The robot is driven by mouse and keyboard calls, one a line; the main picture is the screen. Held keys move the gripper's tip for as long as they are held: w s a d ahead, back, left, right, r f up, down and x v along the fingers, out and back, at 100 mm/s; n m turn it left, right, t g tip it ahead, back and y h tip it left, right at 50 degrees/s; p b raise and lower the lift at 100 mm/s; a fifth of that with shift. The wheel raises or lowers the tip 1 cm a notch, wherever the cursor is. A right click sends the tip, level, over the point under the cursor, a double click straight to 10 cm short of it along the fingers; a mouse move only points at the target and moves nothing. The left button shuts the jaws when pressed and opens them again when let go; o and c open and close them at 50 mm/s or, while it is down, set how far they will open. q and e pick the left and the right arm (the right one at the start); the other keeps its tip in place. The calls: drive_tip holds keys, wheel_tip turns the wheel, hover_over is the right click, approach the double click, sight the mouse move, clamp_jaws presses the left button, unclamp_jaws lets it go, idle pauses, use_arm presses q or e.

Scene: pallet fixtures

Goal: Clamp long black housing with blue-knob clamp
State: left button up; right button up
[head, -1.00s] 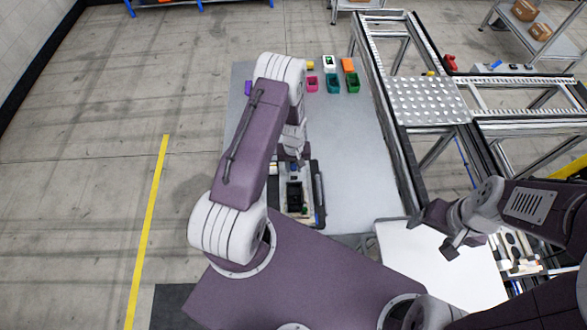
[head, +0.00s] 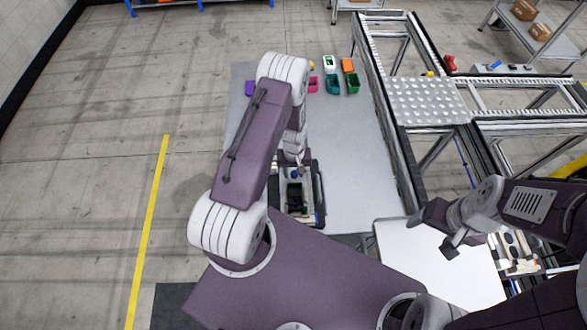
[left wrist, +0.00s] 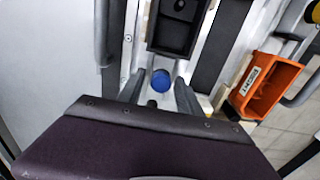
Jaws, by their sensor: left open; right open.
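The long black housing (head: 294,196) lies in the pallet fixture (head: 313,219) on the table in front of me. The clamp's round blue knob (left wrist: 160,80) is just below that end in the left wrist view. My left gripper (left wrist: 158,90) is open, with one finger on each side of the knob; whether they touch it I cannot tell. In the head view my left gripper (head: 297,170) is partly hidden by its arm. My right gripper (head: 451,246) is open and empty over the white surface at right.
An orange bin (left wrist: 265,86) stands right of the fixture in the left wrist view. Several small coloured bins (head: 333,83) stand at the table's far end. A roller conveyor (head: 385,110) runs along the table's right side. The middle of the table (head: 350,150) is clear.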

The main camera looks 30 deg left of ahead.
drive_tip(key=shift+d, duration=0.1)
use_arm(q)
wheel_tip(320, 180, up, 8)
drive_tip(key=p, duration=0.6)
use_arm(e)
wheel_tip(320, 180, up, 6)
idle(0.4)
idle(0.3)
